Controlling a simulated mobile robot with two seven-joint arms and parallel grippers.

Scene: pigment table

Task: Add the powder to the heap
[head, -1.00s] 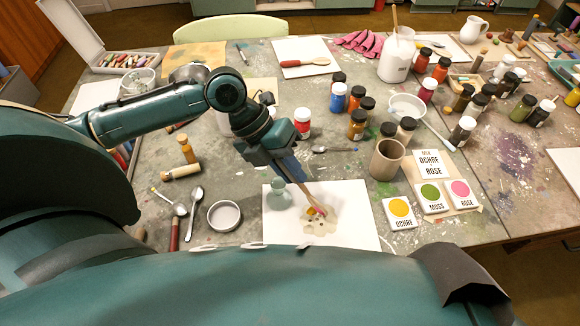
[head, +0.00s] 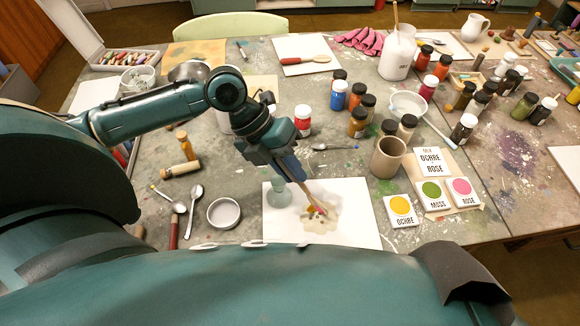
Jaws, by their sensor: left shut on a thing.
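A pale heap (head: 322,221) of powder lies on a white sheet (head: 358,195) at the table's near edge, with small spots of yellow and red-pink in it. My left gripper (head: 298,178) is shut on a thin, light brown tool (head: 312,196), tilted, its lower end at the heap. I cannot tell whether the tip carries powder or touches the heap. A greenish glass piece (head: 278,195) stands left of the tool on the sheet. A card (head: 432,162) reads "ochre" and "rose". Ochre (head: 400,211), moss (head: 433,195) and rose (head: 463,192) swatches lie by it. My right gripper is not in view.
A brown cup (head: 387,160) and several capped jars (head: 357,122) stand behind the sheet on the right. A round shallow dish (head: 224,213) and a spoon (head: 194,203) lie to the left.

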